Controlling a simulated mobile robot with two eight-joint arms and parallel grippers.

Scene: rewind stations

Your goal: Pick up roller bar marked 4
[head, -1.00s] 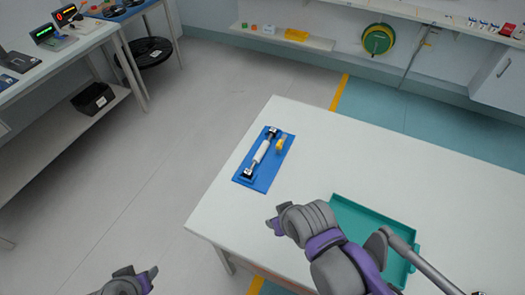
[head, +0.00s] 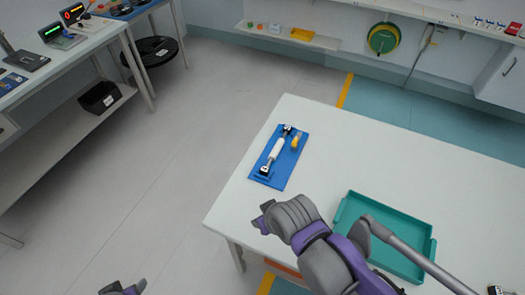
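A roller bar (head: 276,151) with a white middle and dark ends lies on a blue mat (head: 288,171) at the left end of the white table. No number can be read on it. My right gripper (head: 263,216) is over the table's near left part, closer to me than the mat, apart from the bar. Its fingertips look parted and nothing is between them. My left gripper (head: 127,289) shows only at the bottom edge, over the floor, left of the table. Its tips look parted and empty; the rest is cut off.
A yellow item (head: 297,139) lies beside the bar on the mat. A teal tray (head: 424,268) stands to the right, partly behind my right arm. The white table (head: 420,160) is bare beyond the tray. A side bench (head: 48,81) with devices stands at the left; floor between is clear.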

